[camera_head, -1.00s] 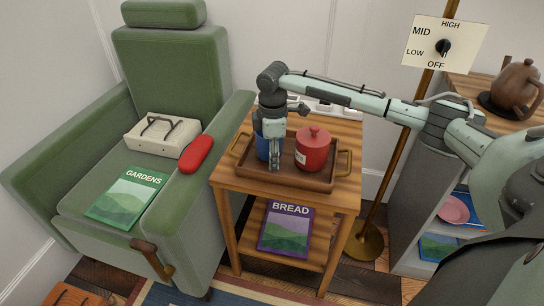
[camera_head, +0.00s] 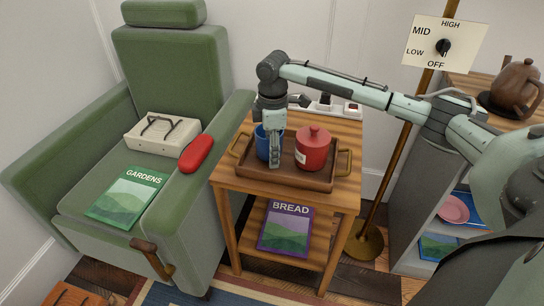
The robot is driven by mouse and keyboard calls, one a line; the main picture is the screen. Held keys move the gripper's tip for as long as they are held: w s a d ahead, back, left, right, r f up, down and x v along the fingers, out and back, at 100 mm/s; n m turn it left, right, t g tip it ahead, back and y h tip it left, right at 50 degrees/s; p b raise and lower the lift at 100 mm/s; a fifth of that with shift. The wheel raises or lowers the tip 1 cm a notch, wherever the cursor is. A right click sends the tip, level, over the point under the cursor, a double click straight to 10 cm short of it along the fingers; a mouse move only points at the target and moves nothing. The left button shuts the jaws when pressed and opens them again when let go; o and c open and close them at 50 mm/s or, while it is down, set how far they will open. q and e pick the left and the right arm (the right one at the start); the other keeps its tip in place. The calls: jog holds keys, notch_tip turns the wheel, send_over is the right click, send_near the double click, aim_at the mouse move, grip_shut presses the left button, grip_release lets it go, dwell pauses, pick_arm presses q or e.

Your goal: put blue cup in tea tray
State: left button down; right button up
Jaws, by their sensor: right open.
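The blue cup (camera_head: 262,146) stands in the left part of the brown tea tray (camera_head: 300,180), partly hidden behind my right gripper. The tray lies on the wooden side table and has a handle at each end. My right gripper (camera_head: 274,162) points down at the cup's right side, open. Whether its fingers touch the cup cannot be told. A red lidded canister (camera_head: 312,149) stands in the tray just right of the gripper. My left gripper is not in view.
A green armchair (camera_head: 172,80) stands left of the table, holding a red case (camera_head: 196,154), a green book (camera_head: 127,197) and a cream box (camera_head: 162,136). A power strip (camera_head: 325,106) lies behind the tray. A lamp pole (camera_head: 388,160) stands at right.

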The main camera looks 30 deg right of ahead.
jog(key=r, duration=0.8)
jog(key=shift+s+a+r, duration=0.1)
jog(key=shift+s+r, duration=0.1)
jog(key=shift+r, duration=0.6)
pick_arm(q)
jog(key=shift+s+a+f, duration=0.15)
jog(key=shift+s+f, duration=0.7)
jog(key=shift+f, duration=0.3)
